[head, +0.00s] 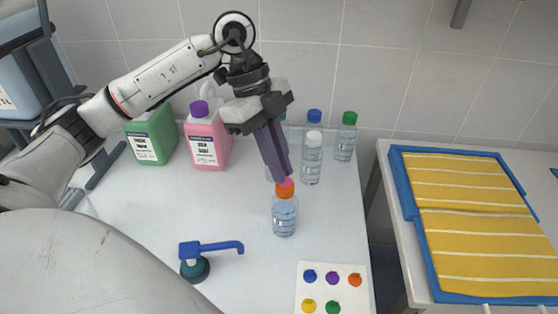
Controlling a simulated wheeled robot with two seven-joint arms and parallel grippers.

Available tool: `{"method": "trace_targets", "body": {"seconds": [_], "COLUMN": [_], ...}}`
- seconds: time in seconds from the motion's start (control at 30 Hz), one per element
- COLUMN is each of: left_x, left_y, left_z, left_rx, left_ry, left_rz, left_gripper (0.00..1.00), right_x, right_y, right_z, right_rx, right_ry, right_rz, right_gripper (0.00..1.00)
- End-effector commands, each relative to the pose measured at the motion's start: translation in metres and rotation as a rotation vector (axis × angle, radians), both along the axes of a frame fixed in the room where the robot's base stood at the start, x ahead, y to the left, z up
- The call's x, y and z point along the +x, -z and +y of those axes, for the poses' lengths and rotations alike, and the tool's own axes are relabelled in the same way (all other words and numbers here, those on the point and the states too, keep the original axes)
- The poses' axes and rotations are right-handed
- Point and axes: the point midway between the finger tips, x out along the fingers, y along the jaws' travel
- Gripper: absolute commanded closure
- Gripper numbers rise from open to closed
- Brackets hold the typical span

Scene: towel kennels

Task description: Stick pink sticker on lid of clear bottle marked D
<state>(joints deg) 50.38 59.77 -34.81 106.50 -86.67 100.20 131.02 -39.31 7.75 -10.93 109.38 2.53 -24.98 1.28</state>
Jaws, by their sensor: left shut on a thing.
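A clear bottle (284,215) with an orange lid (285,191) stands upright on the white table; the letter on it is too small to read. My left gripper (281,178) points down just above this lid. It is shut on a pink sticker (287,183), which shows at its fingertips right over the lid. I cannot tell whether the sticker touches the lid. Behind stand clear bottles with a white lid (314,138), a blue lid (314,115) and a green lid (350,118). Another bottle is mostly hidden behind my gripper. My right gripper is not in view.
A white sheet (320,296) with several coloured stickers lies at the front. A dark pump bottle with a blue spout (215,246) stands front left. Pink (206,145) and green (151,138) jugs stand at the back. Yellow towels lie in a blue tray (413,215) at right.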

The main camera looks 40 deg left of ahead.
Motion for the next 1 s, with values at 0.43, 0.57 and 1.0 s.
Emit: {"method": "trace_targets", "body": {"seconds": [0.43,0.57,1.0], "left_x": [0.0000,0.0000,0.0000], "left_y": [0.0029,0.0045,0.0098], "left_z": [0.0002,0.0002,0.0001], "left_rx": [0.000,0.000,0.000], "left_ry": [0.000,0.000,0.000], "left_rz": [0.000,0.000,0.000], "left_gripper": [0.99,0.99,0.99], "right_x": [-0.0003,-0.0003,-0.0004], "right_y": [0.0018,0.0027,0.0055], "right_z": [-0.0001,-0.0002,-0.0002], "right_rx": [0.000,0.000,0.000], "right_ry": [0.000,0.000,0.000], "right_rz": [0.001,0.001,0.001], "right_gripper": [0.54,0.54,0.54]}}
